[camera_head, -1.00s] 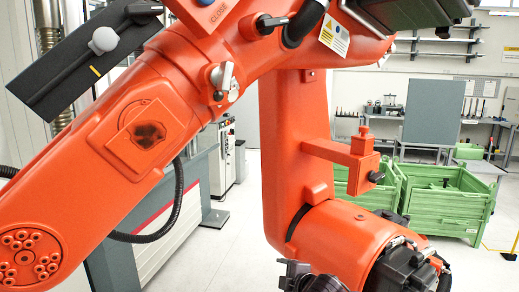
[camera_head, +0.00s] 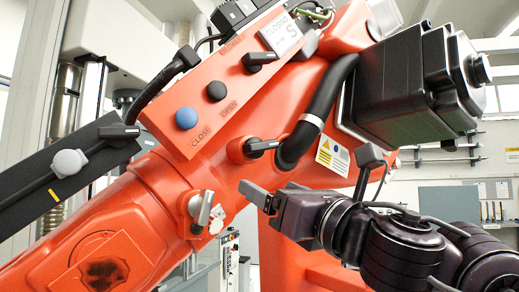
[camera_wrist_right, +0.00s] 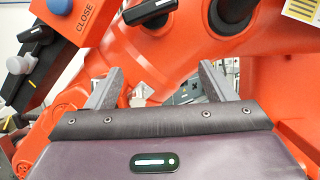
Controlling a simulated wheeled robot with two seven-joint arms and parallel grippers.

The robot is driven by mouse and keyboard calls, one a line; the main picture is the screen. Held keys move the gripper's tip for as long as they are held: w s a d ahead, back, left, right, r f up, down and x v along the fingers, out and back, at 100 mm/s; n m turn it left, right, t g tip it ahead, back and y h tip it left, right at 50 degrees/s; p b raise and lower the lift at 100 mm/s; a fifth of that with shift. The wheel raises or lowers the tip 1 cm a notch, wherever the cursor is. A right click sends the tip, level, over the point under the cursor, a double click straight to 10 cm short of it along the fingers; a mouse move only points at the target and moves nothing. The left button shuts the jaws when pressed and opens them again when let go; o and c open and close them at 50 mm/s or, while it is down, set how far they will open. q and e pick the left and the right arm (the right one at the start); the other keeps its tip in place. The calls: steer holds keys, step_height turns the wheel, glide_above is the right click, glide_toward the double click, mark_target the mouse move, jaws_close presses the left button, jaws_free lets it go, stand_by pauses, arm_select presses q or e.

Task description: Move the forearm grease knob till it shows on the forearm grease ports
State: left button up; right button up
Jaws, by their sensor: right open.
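A silver knob with a lever-like handle (camera_head: 203,207) sits on the orange forearm, with small pale markings beside it; I take it as the forearm grease knob. The markings are too small to read. In the right wrist view a silvery piece (camera_wrist_right: 143,92), apparently this knob, shows beyond and between my fingers. My right gripper (camera_head: 262,196) reaches in from the right, to the right of the knob and apart from it. It is open and empty, its two fingers (camera_wrist_right: 161,80) spread in the wrist view. My left gripper is not in view.
An orange panel with a blue button (camera_head: 186,118) and a black button (camera_head: 216,91) lies above the knob. A black bar with a pale grey handle (camera_head: 68,163) is at the left. A black hose (camera_head: 322,105) and a black motor (camera_head: 400,85) stand above my right gripper.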

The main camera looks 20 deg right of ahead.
mark_target(265, 147)
steer(key=s+d+r+n, duration=0.1)
steer(key=s+r+n, duration=0.2)
steer(key=s+r, duration=0.15)
steer(key=shift+n+t+y, duration=0.3)
steer(key=p+x, duration=0.3)
steer(key=x, duration=0.5)
steer(key=shift+w, duration=0.35)
steer(key=c, duration=1)
